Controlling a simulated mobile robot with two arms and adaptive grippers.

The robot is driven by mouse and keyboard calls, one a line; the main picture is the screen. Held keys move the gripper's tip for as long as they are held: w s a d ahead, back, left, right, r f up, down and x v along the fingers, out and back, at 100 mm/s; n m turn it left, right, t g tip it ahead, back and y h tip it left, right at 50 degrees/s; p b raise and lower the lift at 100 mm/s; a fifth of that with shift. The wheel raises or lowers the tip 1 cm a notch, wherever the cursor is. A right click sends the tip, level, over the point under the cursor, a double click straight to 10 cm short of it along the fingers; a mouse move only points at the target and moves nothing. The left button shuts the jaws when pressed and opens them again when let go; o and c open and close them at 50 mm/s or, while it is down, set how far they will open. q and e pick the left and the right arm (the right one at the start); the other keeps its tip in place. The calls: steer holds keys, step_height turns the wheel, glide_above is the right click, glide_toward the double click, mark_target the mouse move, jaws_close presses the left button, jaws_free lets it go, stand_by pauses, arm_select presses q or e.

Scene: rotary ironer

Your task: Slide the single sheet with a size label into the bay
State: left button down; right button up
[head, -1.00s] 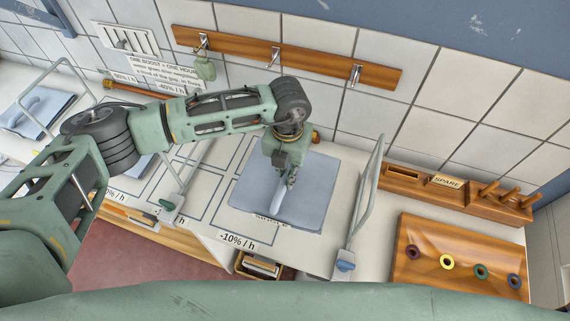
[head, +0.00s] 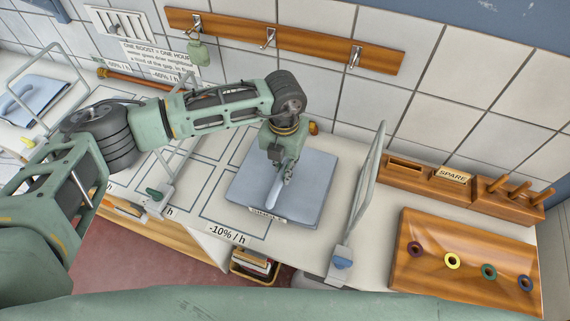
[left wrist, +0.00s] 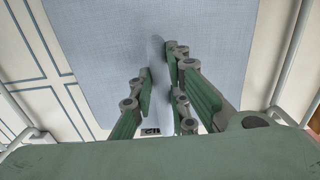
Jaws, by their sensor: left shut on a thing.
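The single sheet is a folded blue-grey sheet (head: 312,185) with a raised pale ridge (head: 273,190) across its top and a small white label (head: 267,215) at its front edge. It also shows in the left wrist view (left wrist: 215,50), where the ridge (left wrist: 157,75) runs between my fingers. My left gripper (head: 288,178) comes down from above and is shut on the ridge. The sheet covers part of the outlined bays; the outline (head: 235,209) by the "-10% / h" tag (head: 228,233) shows at its left. I cannot tell whether the sheet touches the counter. My right gripper is out of view.
A grey wire frame (head: 367,195) with a blue knob stands close right of the sheet. Another frame with a green knob (head: 155,194) stands to the left. A wooden tray with rings (head: 440,285) and a "SPARE" rack (head: 452,176) are at the right. Another folded sheet (head: 35,95) lies far left.

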arm_select(q)
steer(key=shift+f, duration=0.25)
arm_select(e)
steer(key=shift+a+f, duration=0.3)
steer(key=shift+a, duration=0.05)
arm_select(q)
steer(key=c, duration=1.6)
jaws_free()
step_height(320, 180, up, 12)
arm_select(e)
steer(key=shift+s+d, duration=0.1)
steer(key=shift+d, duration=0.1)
